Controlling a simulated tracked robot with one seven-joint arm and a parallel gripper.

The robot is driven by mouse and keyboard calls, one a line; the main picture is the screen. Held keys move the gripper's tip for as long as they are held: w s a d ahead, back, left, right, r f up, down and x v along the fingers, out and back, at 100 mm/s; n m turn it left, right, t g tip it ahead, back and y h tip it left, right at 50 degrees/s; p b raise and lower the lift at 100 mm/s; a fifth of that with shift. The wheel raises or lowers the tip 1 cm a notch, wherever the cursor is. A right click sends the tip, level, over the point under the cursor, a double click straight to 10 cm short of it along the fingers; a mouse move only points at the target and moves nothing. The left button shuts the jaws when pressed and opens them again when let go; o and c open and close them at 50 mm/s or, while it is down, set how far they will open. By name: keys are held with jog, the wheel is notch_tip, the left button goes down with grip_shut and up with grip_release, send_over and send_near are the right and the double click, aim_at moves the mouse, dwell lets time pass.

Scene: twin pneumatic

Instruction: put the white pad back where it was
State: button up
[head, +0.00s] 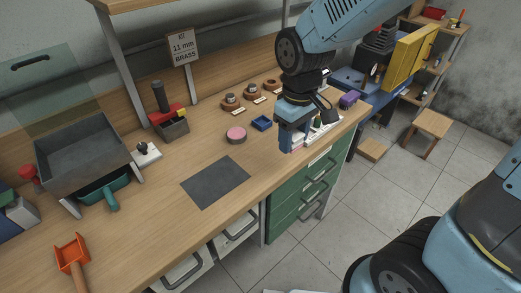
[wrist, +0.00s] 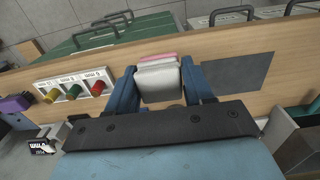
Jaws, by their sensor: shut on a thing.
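My gripper (head: 287,142) hangs over the right part of the workbench. In the wrist view its two blue fingers (wrist: 163,85) are shut on the white pad (wrist: 158,82), one on each side. A pink strip (wrist: 157,57) shows just beyond the pad's upper edge; I cannot tell whether it belongs to the pad. The pad is hidden behind the gripper in the head view. A pink round pad (head: 236,134) lies on the bench to the left of my gripper.
A white block (wrist: 74,87) with yellow, green and red knobs is beside my gripper. A dark grey mat (head: 215,181) lies at the front. Round brown holders (head: 228,102) line the back. Bare bench surrounds the mat.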

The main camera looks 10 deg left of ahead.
aim_at(263, 158)
jog(key=w+a+f, duration=0.1)
jog(key=a+f, duration=0.1)
jog(key=w+a+f, duration=0.4)
jog(key=shift+a+f, duration=0.25)
jog(key=shift+a, duration=0.05)
jog(key=shift+w+a+f, duration=0.35)
jog(key=shift+a+f, duration=0.15)
jog(key=shift+f, duration=1.8)
jog(key=o, duration=1.2)
jog(key=shift+f, duration=0.1)
notch_tip(263, 158, up, 12)
